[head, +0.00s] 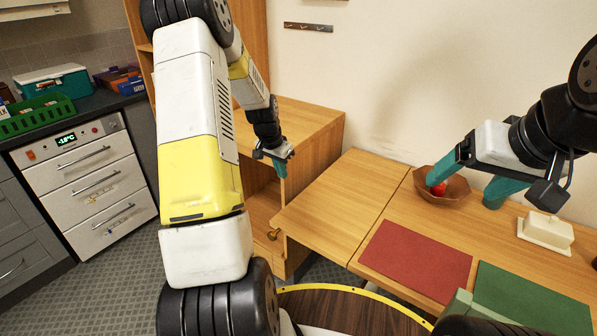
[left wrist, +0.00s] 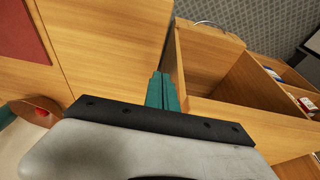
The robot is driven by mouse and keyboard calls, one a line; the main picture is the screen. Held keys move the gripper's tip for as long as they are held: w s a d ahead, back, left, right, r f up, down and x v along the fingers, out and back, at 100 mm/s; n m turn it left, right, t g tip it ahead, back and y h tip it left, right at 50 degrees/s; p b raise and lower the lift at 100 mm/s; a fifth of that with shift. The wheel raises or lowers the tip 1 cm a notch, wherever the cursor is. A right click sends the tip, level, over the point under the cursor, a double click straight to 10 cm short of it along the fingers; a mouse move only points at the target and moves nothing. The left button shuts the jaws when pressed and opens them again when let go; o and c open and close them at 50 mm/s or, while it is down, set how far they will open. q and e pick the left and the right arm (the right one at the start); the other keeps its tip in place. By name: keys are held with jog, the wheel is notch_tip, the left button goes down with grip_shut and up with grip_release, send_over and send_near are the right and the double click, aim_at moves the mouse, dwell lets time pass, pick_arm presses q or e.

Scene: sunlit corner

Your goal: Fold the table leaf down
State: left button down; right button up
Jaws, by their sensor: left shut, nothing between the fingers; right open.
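The table leaf (head: 335,203) is a light wood panel, level with the main tabletop (head: 402,215) and joined to it along a seam. It also fills the upper left of the left wrist view (left wrist: 110,45). My left gripper (head: 281,170) is shut and empty, at the leaf's far left corner by the wooden cabinet. In the left wrist view its teal fingers (left wrist: 161,92) are together near the leaf's edge; contact cannot be told. My right gripper (head: 463,192) is open, its fingers apart over the bowl's area. What holds the leaf up is hidden.
A wooden bowl (head: 457,190) with red fruit, a red mat (head: 416,260), a green mat (head: 530,300) and a butter dish (head: 546,231) sit on the main tabletop. The leaf is bare. The wooden cabinet (head: 305,125) stands close to the leaf's left side.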

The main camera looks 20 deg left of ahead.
aim_at(290, 203)
pick_arm(q)
jog(key=x, duration=0.8)
jog(key=s+x, duration=0.1)
jog(key=x, duration=0.3)
jog(key=shift+w+f, duration=0.15)
jog(key=shift+f, duration=0.65)
jog(key=shift+f, duration=0.1)
